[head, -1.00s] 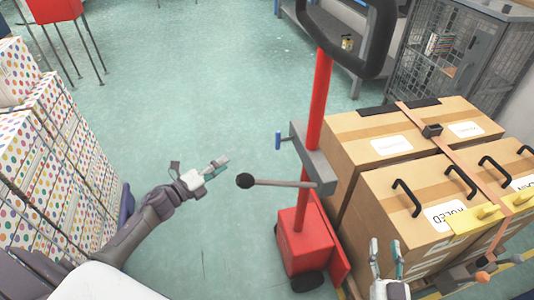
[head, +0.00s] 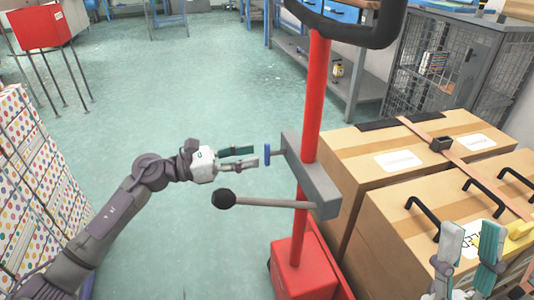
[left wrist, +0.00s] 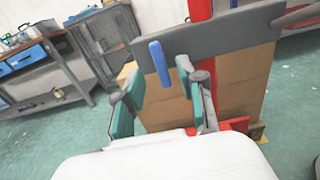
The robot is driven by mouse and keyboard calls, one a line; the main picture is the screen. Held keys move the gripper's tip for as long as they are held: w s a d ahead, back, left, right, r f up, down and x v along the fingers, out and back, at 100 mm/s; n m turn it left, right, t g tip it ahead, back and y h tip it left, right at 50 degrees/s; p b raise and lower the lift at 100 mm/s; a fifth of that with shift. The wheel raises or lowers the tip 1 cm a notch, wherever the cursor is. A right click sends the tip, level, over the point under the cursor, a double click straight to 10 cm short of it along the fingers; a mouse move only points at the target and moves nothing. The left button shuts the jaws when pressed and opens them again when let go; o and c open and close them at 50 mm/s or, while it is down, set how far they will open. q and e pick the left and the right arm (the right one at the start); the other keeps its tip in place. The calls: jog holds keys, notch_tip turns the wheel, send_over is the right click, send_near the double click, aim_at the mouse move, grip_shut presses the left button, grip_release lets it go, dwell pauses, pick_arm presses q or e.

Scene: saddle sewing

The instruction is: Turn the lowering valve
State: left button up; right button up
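The lowering valve appears to be the small blue handle (head: 267,154) on the grey bracket (head: 310,178) of the red pallet-jack mast (head: 318,90). It also shows in the left wrist view (left wrist: 160,63), between and beyond my fingers. My left gripper (head: 256,156) is open, its fingertips pointing at the blue handle and just short of it in the head view. In the left wrist view the open left gripper (left wrist: 158,90) shows no object held. My right gripper (head: 470,250) is open in front of the boxes at the lower right, with nothing visible in it.
A lever with a black knob (head: 224,199) sticks out left from the bracket, below my left gripper. Strapped cardboard boxes (head: 400,215) stand right of the mast. Dotted boxes (head: 30,190) are at the left. The floor between is clear.

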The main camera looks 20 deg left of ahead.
aim_at(267, 166)
pick_arm(q)
jog(key=x, duration=0.5)
jog(key=shift+w+d, duration=0.1)
grip_shut()
